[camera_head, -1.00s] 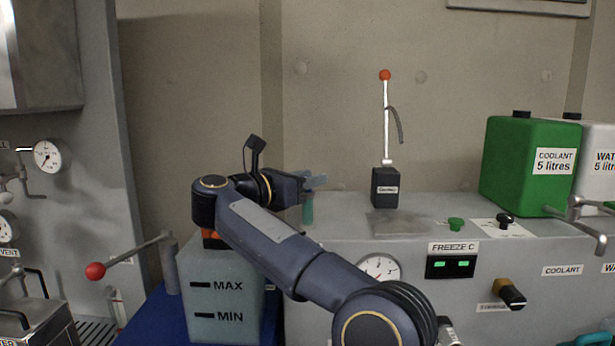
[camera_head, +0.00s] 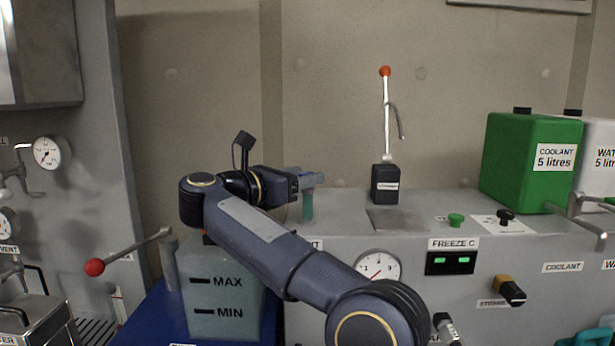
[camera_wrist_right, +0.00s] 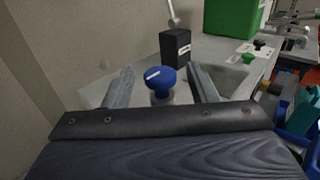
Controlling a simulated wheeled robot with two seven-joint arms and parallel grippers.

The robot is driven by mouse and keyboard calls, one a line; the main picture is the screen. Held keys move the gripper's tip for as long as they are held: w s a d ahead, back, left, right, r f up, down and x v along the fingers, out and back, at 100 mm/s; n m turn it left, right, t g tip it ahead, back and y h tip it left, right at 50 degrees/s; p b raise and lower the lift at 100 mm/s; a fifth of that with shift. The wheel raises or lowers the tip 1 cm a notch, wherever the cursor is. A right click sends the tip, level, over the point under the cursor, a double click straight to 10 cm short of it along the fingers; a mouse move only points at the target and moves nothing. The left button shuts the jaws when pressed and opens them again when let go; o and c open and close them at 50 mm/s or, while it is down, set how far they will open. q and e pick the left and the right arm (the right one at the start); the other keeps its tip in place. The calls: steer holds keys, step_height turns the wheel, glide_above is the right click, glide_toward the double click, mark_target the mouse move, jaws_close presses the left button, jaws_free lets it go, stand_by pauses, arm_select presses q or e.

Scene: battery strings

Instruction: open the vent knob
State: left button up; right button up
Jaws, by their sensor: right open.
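A blue round knob with a white line across its top (camera_wrist_right: 160,80) stands on a pale round base in the right wrist view. My right gripper (camera_wrist_right: 160,88) is open, with one grey finger on each side of the knob and visible gaps between. A label ending in "NT" (camera_head: 317,244) shows partly behind my arm. My left gripper is out of view.
A black box with a red-tipped lever (camera_head: 385,185) stands right of my right gripper. A green coolant container (camera_head: 530,160) is further right. A MAX/MIN tank (camera_head: 215,300) and a red-ended lever (camera_head: 130,255) are at the left. The grey cabinet top (camera_head: 345,205) has free room.

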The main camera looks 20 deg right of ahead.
steer(key=v, duration=0.5)
steer(key=shift+s+a, duration=0.2)
steer(key=shift+a, duration=0.15)
steer(key=w+d+r+n+t+y, duration=0.1)
steer(key=d+r+n+t+y, duration=0.3)
steer(key=r+n+t, duration=0.8)
steer(key=s+a+f+m+g+y+p, duration=0.1)
steer(key=s+f+m+g+y, duration=0.3)
steer(key=s+f+m, duration=0.7)
steer(key=s+a+f+m+g+y+p, duration=0.1)
steer(key=s+f+m+g+y, duration=0.3)
steer(key=f, duration=1.4)
steer(key=s+a+f+m+g+y+p, duration=0.1)
steer(key=s+a+f+m+g+y, duration=0.1)
steer(key=s+f+m+y, duration=0.7)
steer(key=s+f+m+g, duration=0.1)
steer(key=s+f+m, duration=0.4)
steer(key=s+m, duration=0.5)
steer(key=shift+a+f+m+g, duration=0.25)
steer(key=shift+m+g, duration=0.15)
steer(key=shift+m, duration=0.3)
